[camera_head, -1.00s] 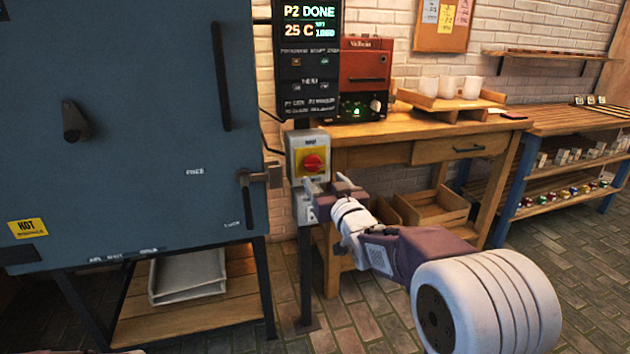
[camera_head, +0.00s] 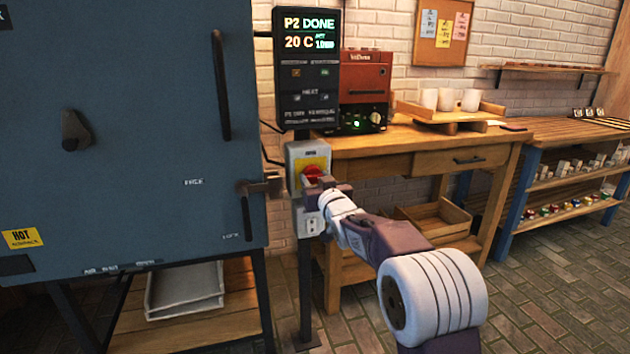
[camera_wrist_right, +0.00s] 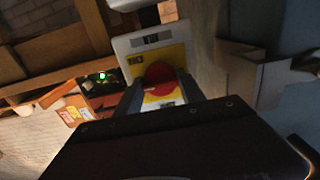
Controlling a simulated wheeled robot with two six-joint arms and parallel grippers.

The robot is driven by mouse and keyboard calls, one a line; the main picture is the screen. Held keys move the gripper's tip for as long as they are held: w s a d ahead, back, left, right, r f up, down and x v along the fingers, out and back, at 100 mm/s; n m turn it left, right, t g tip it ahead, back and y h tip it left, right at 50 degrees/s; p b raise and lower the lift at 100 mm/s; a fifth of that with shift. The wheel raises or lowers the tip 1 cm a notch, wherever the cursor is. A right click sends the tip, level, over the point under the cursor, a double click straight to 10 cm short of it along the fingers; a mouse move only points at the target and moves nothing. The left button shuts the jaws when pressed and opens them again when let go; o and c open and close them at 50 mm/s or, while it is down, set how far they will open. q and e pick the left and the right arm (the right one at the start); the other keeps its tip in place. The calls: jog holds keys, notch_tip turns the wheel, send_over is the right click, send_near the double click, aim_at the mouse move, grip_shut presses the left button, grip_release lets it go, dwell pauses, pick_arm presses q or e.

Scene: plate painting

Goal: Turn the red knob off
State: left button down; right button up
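The red knob (camera_head: 313,173) sits on a yellow plate on the grey switch box (camera_head: 295,156), on a post beside the big blue-grey kiln. My right gripper (camera_head: 318,186) is at the knob and hides its lower part in the head view. In the right wrist view the red knob (camera_wrist_right: 161,80) lies between the two dark fingers of my right gripper (camera_wrist_right: 161,92). The fingers are apart, with yellow plate showing beside the knob. Whether a finger touches it, I cannot tell. My left gripper is not in view.
The kiln (camera_head: 130,150) with its door handle and latch (camera_head: 258,187) stands close left of the switch box. A display (camera_head: 307,68) reading "P2 DONE" and 20 C hangs above it. A wooden table (camera_head: 420,145) with a tray of white cups stands right.

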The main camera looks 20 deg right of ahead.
jog(key=shift+c, duration=0.8)
jog(key=n+b, duration=0.2)
jog(key=n, duration=0.3)
jog(key=shift+f, duration=0.1)
jog(key=n+b, duration=0.1)
jog(key=n, duration=0.2)
jog(key=shift+d+n+b, duration=0.1)
jog(key=shift+n+b, duration=0.2)
jog(key=shift+b, duration=0.1)
jog(key=n+b, duration=0.2)
jog(key=n, duration=0.3)
jog(key=shift+b, duration=0.4)
jog(key=shift+n+b, duration=0.7)
jog(key=shift+n, duration=1.4)
